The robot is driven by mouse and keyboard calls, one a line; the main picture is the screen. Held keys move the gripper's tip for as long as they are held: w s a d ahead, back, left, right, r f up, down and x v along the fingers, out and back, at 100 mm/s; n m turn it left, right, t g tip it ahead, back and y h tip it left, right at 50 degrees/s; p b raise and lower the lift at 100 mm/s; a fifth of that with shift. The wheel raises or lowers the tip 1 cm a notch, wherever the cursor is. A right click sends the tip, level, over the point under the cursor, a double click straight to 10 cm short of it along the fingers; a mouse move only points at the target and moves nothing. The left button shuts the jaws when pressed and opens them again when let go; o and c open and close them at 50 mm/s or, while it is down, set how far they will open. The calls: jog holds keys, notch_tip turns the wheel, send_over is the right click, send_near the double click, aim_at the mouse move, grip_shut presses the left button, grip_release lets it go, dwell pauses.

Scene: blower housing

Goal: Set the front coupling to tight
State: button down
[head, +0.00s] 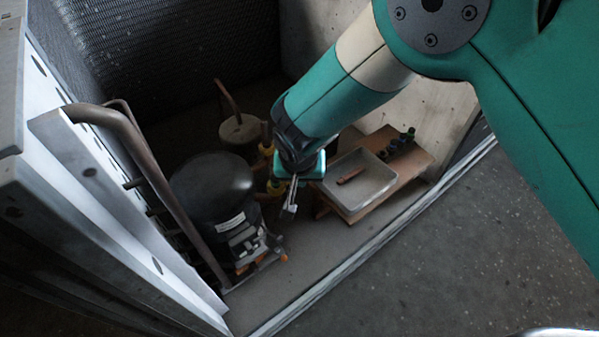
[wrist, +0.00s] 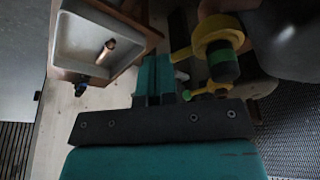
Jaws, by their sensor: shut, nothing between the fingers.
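Two yellow fittings show beside the black tank. One (head: 266,149) is farther back and the other (head: 275,188) is nearer, partly hidden by my gripper. In the wrist view, a large yellow ring (wrist: 212,34) with a green and dark end stands to the right of my fingers, with a smaller yellow and green part (wrist: 212,89) below it. I cannot tell for sure which is the front coupling, or its setting. My gripper (head: 289,211) is shut and empty, pointing down just in front of the nearer fitting. Its fingers (wrist: 154,72) also show in the wrist view, apart from the yellow ring.
A black tank (head: 212,186) stands left of my gripper. To the right, a grey tray (head: 352,205) holding a copper-coloured piece (head: 351,175) sits on a wooden stand (head: 412,163) with small dark parts. A bent pipe (head: 150,165) and metal frame bound the left.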

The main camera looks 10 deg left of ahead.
jog(key=s+p+v, duration=0.2)
jog(key=v, duration=0.9)
jog(key=shift+s, duration=0.45)
jog(key=shift+f, duration=0.1)
